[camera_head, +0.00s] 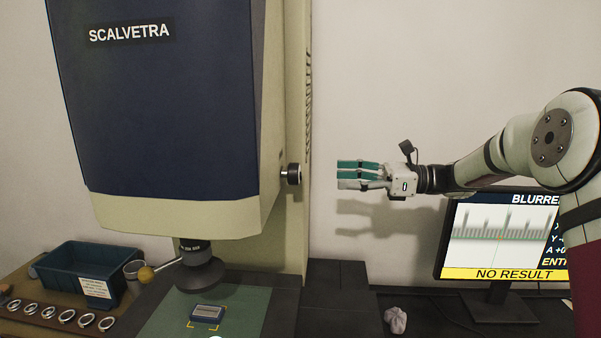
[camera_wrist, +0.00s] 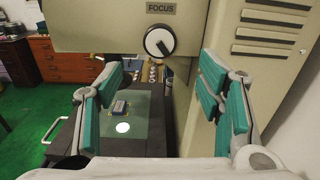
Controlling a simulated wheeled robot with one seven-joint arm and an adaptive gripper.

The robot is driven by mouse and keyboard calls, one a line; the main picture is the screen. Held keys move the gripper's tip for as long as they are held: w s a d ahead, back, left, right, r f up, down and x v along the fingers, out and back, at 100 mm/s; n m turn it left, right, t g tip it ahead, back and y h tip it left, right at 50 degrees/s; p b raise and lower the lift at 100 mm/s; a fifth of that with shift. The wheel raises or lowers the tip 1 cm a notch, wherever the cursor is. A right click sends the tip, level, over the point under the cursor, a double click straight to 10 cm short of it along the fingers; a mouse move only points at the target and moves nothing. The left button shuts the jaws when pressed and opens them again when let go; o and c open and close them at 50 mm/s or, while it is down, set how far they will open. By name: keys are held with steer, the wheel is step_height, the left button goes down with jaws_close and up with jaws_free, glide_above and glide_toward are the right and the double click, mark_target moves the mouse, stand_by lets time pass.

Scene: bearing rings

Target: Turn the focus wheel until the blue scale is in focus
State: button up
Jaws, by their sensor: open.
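The focus wheel (camera_head: 291,174) is a dark knob on the right side of the blue and cream measuring machine (camera_head: 170,110). In the wrist view the focus wheel (camera_wrist: 159,42) shows a white face with a dark pointer mark, under a FOCUS label. My gripper (camera_head: 340,174) is open and empty, to the right of the wheel and apart from it. Its teal pads (camera_wrist: 165,95) stand wide apart in the wrist view, with the wheel beyond and between them. The monitor (camera_head: 505,235) shows a grey scale picture, the partly hidden word BLURRED and a yellow NO RESULT bar.
A small blue-grey block (camera_head: 207,313) lies on the green stage under the lens (camera_head: 202,273). A blue bin (camera_head: 80,272) and several metal rings (camera_head: 60,315) are at the left. A crumpled item (camera_head: 396,320) lies by the monitor. The space between gripper and wheel is clear.

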mark_target(301, 175)
steer(key=a+p, duration=0.1)
steer(key=a, duration=0.9)
steer(key=shift+w+a+p, duration=0.15)
steer(key=shift+a+p, duration=0.15)
steer(key=shift+c, duration=0.2)
steer(key=c, duration=1.1)
